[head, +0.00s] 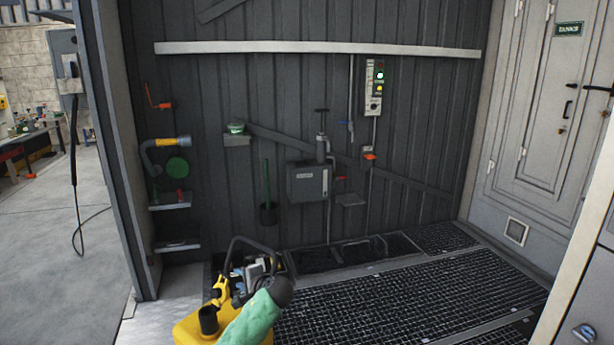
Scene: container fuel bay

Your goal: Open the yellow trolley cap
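The yellow trolley (190,331) is at the bottom of the head view, cut off by the lower edge. A short black cylindrical neck or cap (208,321) stands up from its top. A yellow piece (220,291) stands just behind the black part; I cannot tell whether it is a lid or how it is joined. My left gripper (238,286) is beside this yellow piece, to its right, at the end of my green-sleeved arm. Its fingers are small and dark, so their opening and any contact are unclear. My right gripper is out of view.
A black hoop handle (250,241) rises behind my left gripper. Dark floor grating (400,300) lies to the right, with open pits near the wall. A grey box (309,183), shelves and a control panel (374,88) are on the corrugated wall. A grey door (545,110) is at right.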

